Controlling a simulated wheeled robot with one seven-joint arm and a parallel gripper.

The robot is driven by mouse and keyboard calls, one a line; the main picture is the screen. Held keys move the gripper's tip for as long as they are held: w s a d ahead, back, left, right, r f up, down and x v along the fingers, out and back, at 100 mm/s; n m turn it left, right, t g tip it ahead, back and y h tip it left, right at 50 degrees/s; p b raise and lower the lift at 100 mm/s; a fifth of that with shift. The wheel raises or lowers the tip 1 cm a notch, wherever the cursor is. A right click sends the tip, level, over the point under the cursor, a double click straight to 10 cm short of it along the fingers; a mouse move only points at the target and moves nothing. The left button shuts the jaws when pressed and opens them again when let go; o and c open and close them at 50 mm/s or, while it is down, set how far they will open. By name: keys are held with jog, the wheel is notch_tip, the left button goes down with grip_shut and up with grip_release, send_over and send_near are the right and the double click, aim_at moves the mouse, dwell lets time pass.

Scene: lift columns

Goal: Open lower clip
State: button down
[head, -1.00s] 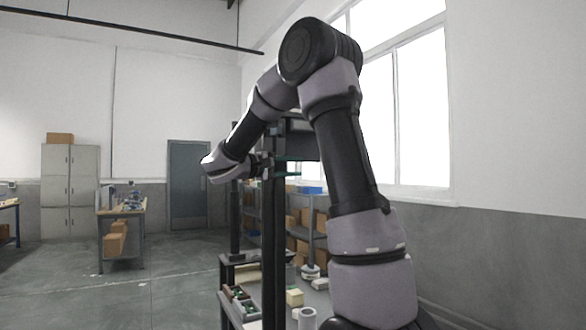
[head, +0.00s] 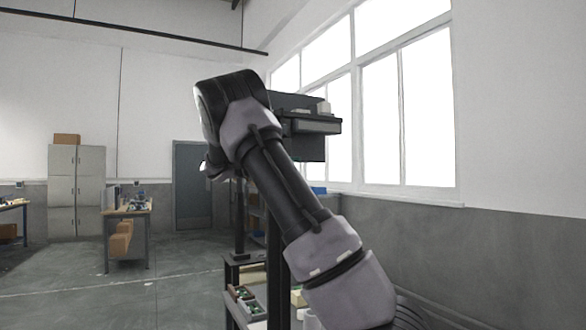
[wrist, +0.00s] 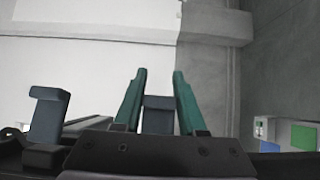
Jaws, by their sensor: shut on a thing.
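In the wrist view, my gripper (wrist: 160,74) has two green fingers, one on each side of a dark blue-grey clip block (wrist: 158,114). The fingers are shut on this block, near their bases, and their tips reach past it. A second block of the same look, another clip (wrist: 48,114), stands apart to the left. I cannot tell from the frames which clip is the lower one. In the head view, my arm hides the gripper and both clips. The dark column unit (head: 306,125) shows behind my arm.
A dark upright post (head: 276,260) stands behind my arm. A workbench shelf (head: 246,296) with small parts is at the lower middle. A white device with green and blue panels (wrist: 303,136) is at right in the wrist view. Open floor lies to the left.

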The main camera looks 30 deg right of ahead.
jog(key=shift+a+m+g+y, duration=0.15)
jog(key=shift+m+g+y, duration=0.15)
jog(key=shift+c, duration=2.4)
grip_release()
jog(key=v, duration=1)
jog(key=shift+w+a, duration=0.25)
jog(key=shift+a, duration=0.05)
